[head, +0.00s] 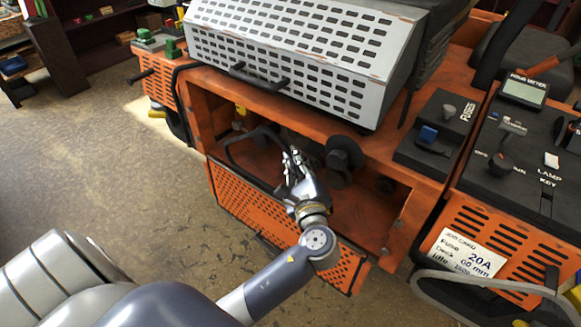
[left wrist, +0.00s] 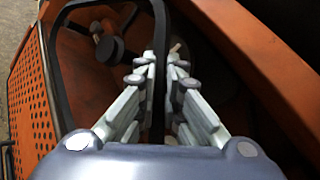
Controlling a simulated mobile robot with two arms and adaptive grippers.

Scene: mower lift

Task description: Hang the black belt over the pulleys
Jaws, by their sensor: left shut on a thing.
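My left gripper (head: 292,160) is at the open front bay of the orange mower and is shut on the black belt (head: 258,131). The belt hangs out as a loop to the left of the fingers. In the left wrist view the fingers (left wrist: 163,62) pinch one strand of the belt (left wrist: 159,25), and its loop spreads to the left. Dark round pulleys (head: 343,150) sit inside the bay, just right of the gripper in the head view. A pulley (left wrist: 108,47) appears within the loop's outline in the left wrist view; whether the belt touches it I cannot tell. My right gripper is out of view.
A grey slotted hood (head: 290,50) with a black handle stands above the bay. A perforated orange panel (head: 255,205) is folded down in front. A control console (head: 520,140) with switches is at right. Open floor (head: 90,160) lies to the left.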

